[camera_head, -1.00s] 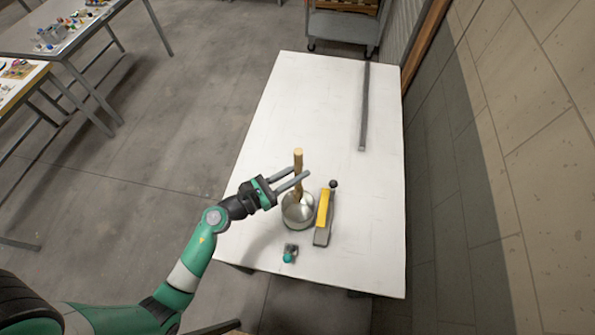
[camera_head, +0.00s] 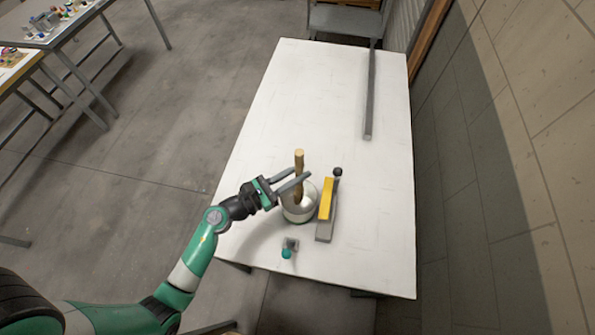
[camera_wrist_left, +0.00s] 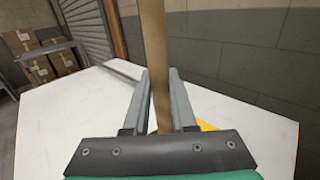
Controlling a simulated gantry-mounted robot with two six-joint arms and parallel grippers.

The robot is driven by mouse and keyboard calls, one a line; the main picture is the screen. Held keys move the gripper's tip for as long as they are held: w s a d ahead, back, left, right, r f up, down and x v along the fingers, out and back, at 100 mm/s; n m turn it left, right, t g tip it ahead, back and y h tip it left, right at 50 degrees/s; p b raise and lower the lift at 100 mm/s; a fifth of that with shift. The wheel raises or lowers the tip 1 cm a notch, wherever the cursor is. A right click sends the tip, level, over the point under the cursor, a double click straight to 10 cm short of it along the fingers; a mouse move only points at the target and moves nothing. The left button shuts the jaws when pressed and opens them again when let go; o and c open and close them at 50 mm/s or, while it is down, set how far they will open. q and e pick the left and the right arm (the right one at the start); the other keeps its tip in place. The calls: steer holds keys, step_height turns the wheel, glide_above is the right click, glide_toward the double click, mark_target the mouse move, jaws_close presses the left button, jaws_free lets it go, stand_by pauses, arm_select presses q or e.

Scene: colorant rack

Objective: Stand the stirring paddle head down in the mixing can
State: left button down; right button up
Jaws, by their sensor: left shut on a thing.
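The stirring paddle is a wooden stick (camera_head: 299,160) standing about upright over the mixing can. Its lower part overlaps the can's opening, and I cannot tell whether its head touches the bottom. The mixing can (camera_head: 299,214) is a round, light metal can on the white table. My left gripper (camera_head: 298,180) is shut on the paddle's handle, above the can's rim. In the left wrist view the handle (camera_wrist_left: 155,60) runs upright between the two grey fingers. The paddle head and the can are not visible there. My right gripper is not in view.
A grey tool with a yellow block (camera_head: 326,199) and a dark knob stands just right of the can. A small teal-topped item (camera_head: 287,252) lies in front. A long grey bar (camera_head: 370,95) lies at the back right. The white table (camera_head: 310,100) is otherwise clear.

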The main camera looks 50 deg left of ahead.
arm_select(q)
steer(key=shift+f+b, duration=1.95)
steer(key=shift+f, duration=0.5)
steer(key=c, duration=0.7)
jaws_free()
steer(key=shift+o, duration=0.2)
steer(key=s+a, duration=0.1)
steer(key=s, duration=1)
steer(key=shift+s+a, duration=0.25)
